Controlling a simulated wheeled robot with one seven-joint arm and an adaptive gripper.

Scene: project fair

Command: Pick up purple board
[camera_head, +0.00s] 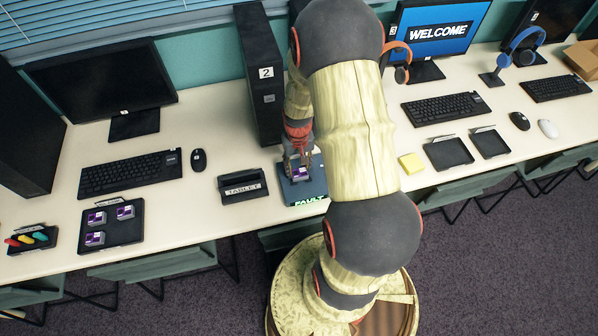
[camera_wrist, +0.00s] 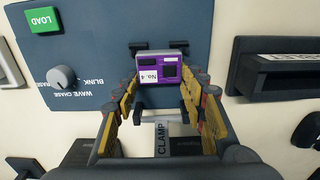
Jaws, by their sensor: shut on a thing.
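The purple board (camera_wrist: 164,70), labelled "No. 4", sits between the fingertips of my gripper (camera_wrist: 161,82) in the wrist view. My gripper is shut on it, a finger at each side. Behind the board is a blue-grey panel (camera_wrist: 98,75) with a green LOAD button (camera_wrist: 44,20), a grey knob (camera_wrist: 62,78) and dark clamp pieces. In the head view, the board (camera_head: 300,173) shows small under my gripper (camera_head: 299,165), over the panel marked FAULT (camera_head: 313,187). I cannot tell whether the board touches the panel.
A black tray (camera_head: 139,226) with several purple boards lies at the left on the long desk. A TABLET stand (camera_head: 243,186) is just left of the panel. A black computer tower (camera_head: 262,75) stands behind. A yellow pad (camera_head: 411,163) and two black trays lie right of my arm.

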